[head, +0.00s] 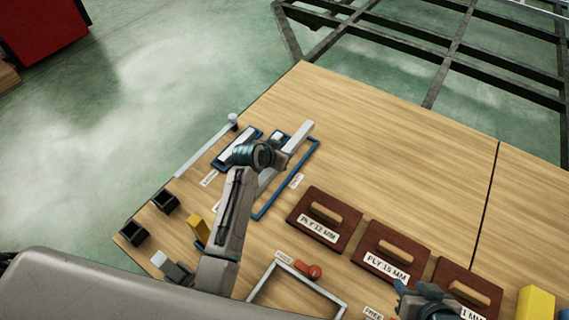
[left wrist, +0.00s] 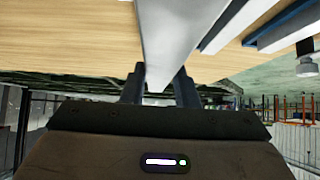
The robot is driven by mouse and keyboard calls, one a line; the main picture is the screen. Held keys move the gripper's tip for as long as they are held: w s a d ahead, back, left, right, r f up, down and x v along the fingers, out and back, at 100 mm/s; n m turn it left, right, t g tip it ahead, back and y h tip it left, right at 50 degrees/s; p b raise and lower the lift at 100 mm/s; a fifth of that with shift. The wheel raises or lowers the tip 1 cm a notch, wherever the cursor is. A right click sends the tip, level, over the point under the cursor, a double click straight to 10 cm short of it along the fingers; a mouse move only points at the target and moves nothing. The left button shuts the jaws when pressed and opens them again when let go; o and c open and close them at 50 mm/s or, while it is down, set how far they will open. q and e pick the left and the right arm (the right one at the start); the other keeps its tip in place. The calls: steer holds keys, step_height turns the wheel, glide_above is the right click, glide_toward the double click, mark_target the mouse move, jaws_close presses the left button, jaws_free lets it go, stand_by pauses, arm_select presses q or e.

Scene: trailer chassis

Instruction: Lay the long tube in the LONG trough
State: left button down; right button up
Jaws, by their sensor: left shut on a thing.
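My left gripper (head: 283,153) is shut on a pale grey long tube (head: 299,138), which slants from upper right to lower left. The tube also shows between the two fingers of my left gripper (left wrist: 158,88) in the left wrist view (left wrist: 175,38). In the head view the tube lies across a long blue-rimmed trough (head: 291,176); whether it touches the trough I cannot tell. My left arm hides part of both. My right gripper (head: 428,297) is at the bottom right, and its jaws are not clear.
A shorter blue-rimmed trough (head: 222,160) holds a pale piece, left of my left gripper. A pale bar (head: 203,149) lies along the table's left edge. Brown blocks with handles (head: 326,217) (head: 391,250) stand to the right. The table's upper right is clear.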

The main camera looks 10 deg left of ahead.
mark_target(267, 173)
arm_select(q)
step_height(267, 173, down, 3)
steer(key=shift+s+f+b, duration=0.1)
steer(key=shift+s+b, duration=0.05)
steer(key=shift+b, duration=0.15)
steer(key=shift+f+b, duration=0.45)
steer(key=shift+f, duration=1.85)
arm_select(e)
steer(key=shift+w+a+f+m+t+y, duration=0.3)
steer(key=shift+a+f+t, duration=0.15)
steer(key=shift+t, duration=0.35)
arm_select(q)
steer(key=c, duration=1.1)
jaws_free()
steer(key=shift+f, duration=0.15)
steer(key=shift+s+a+r, duration=0.1)
steer(key=shift+s+r, duration=0.1)
steer(key=shift+r, duration=0.15)
steer(key=p+v, duration=0.2)
steer(key=v, duration=0.9)
steer(key=shift+s+r+p, duration=0.1)
steer(key=shift+r+p, duration=0.1)
steer(key=shift+p, duration=0.15)
arm_select(e)
steer(key=shift+s+d+r+g+h, duration=0.5)
steer(key=shift+s+d+r+g, duration=0.2)
steer(key=shift+g, duration=0.5)
